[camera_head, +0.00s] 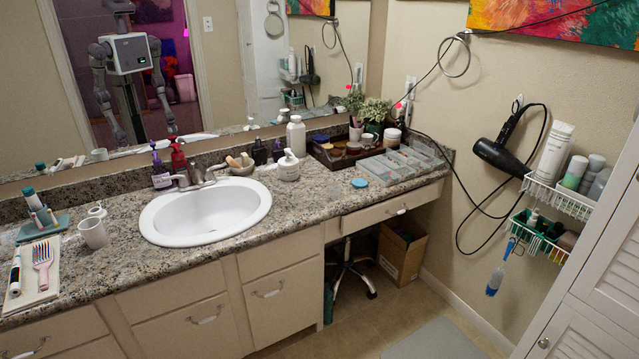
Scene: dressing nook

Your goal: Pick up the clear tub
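A faint see-through shape, which looks like the clear tub (334,189), is on the granite counter right of the sink. It blends into the speckled stone, so its outline and contents are hard to make out. A small round blue lid-like disc (360,183) lies just to its right, apart from it. Neither of my grippers shows directly in the head view. A robot with both arms hanging down is reflected in the mirror, too small to read its fingers.
A white pump bottle (288,166) stands behind and left of the tub. Grey organiser boxes (400,165) and a dark tray of jars (345,152) are behind and right. The white sink (205,211) is left. The counter's front edge near the tub is clear.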

